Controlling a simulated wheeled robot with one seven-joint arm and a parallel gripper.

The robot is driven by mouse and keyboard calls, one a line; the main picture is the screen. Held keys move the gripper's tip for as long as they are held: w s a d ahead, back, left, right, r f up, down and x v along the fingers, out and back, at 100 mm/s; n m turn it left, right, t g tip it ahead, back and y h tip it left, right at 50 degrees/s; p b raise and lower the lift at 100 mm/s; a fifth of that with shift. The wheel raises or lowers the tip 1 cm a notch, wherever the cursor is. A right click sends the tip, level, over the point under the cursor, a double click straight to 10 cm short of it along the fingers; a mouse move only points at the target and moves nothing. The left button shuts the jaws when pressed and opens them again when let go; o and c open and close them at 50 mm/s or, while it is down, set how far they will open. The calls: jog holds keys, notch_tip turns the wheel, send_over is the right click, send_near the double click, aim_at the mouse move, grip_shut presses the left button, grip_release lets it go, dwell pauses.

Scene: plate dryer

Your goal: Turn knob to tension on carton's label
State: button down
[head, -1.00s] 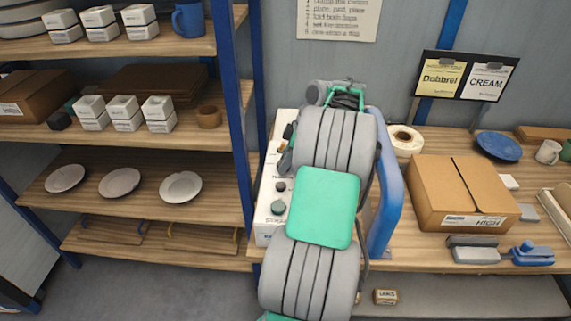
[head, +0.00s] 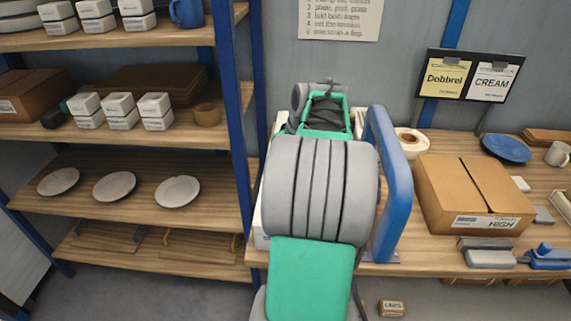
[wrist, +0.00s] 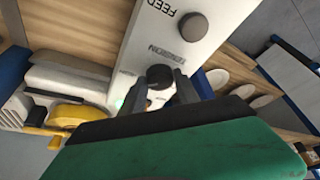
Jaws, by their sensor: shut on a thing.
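In the wrist view, a dark round knob (wrist: 160,74) stands on the white machine panel (wrist: 146,38) beside upside-down lettering that reads TENSION. The two dark fingers of my gripper (wrist: 160,84) are on either side of this knob and shut on it. The knob's pointer and scale are mostly covered, so its setting cannot be read. In the head view, the brown carton (head: 450,185) sits on the bench with a white label (head: 487,222) reading HIGH; the smaller print is hard to read. My arm hides the gripper and most of the panel there.
A second knob (wrist: 193,27), marked FEED, is on the same panel. A blue curved handle (head: 390,180) stands right of my arm. A tape roll (head: 411,141), a blue plate (head: 506,148) and a blue-handled tool (head: 548,257) lie on the bench. Shelves with plates are left.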

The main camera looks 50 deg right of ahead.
jog(key=shift+m, duration=0.4)
jog(key=c, duration=0.9)
grip_release()
jog(key=v, duration=0.7)
jog(key=shift+s+a+r, duration=0.15)
jog(key=shift+r, duration=0.25)
